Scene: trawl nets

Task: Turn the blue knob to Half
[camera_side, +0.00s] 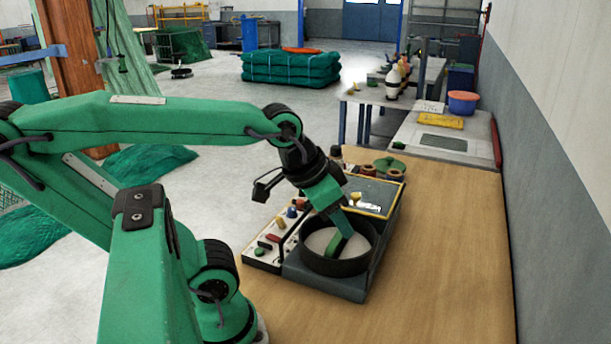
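A small blue knob (291,212) sits on the upper part of a white control panel (262,263), left of a dark round pan. Its pointer and any Half marking are too small to read. My gripper (341,242) points down into the pan, to the right of the knob and apart from it. Its green fingers overlap in this view, so I cannot tell whether they are open or shut. No held object can be made out.
The dark pan (332,266) with pale contents stands right of the panel. Red, yellow, black and green controls sit close around the knob. A yellow-framed tray (372,195) and small jars lie behind. The wooden table (455,260) is clear on the right.

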